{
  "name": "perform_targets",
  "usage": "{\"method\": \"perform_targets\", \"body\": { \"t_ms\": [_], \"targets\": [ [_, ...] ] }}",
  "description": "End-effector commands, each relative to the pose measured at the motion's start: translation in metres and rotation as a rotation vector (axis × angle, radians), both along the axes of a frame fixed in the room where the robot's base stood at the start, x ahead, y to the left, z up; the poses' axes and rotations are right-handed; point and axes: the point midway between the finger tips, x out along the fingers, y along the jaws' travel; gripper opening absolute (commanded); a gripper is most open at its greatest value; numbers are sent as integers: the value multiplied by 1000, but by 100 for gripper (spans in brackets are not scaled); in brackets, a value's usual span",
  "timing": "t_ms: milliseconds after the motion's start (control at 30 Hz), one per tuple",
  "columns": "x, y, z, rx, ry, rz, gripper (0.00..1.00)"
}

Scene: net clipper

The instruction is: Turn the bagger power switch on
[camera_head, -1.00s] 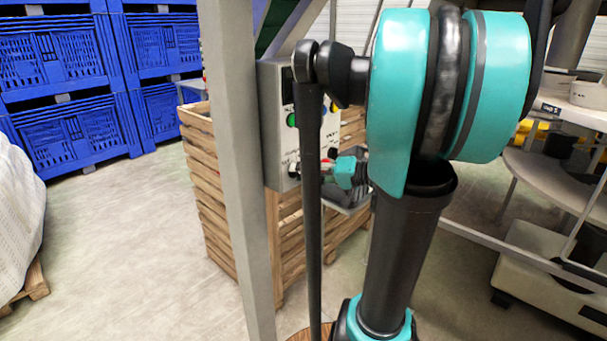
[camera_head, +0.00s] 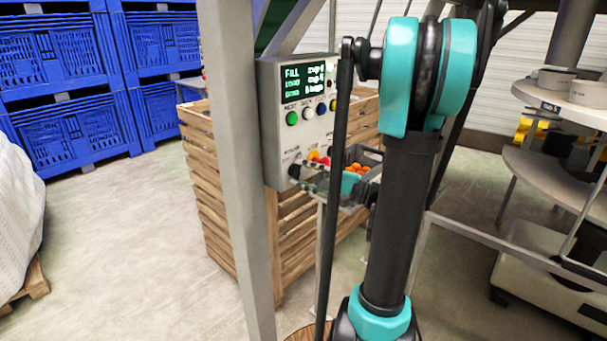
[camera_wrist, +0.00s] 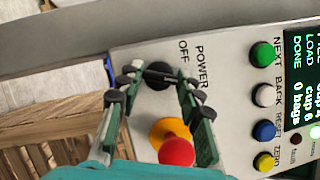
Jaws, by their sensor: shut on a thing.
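The bagger power switch is a black rotary knob (camera_wrist: 158,78) on the light grey control panel (camera_wrist: 225,60). The words POWER and OFF are printed beside it. In the wrist view my gripper (camera_wrist: 160,86) has its green, black-tipped fingers on both sides of the knob and is shut on it. The finger pads partly cover the knob, so its exact angle is hard to read.
A red-and-yellow mushroom button (camera_wrist: 176,150) sits close to my fingers. Green, white, blue and yellow buttons line the panel beside a lit display (camera_head: 305,82). The grey post (camera_head: 235,170) and wooden crate (camera_head: 215,200) are near. Floor at left is open.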

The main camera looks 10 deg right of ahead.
Motion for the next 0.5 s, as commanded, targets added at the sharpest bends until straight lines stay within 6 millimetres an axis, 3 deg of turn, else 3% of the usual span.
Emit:
{"method": "perform_targets", "body": {
  "t_ms": [500],
  "targets": [
    [0, 1, -2, 276, 204, -2, 7]
  ]
}}
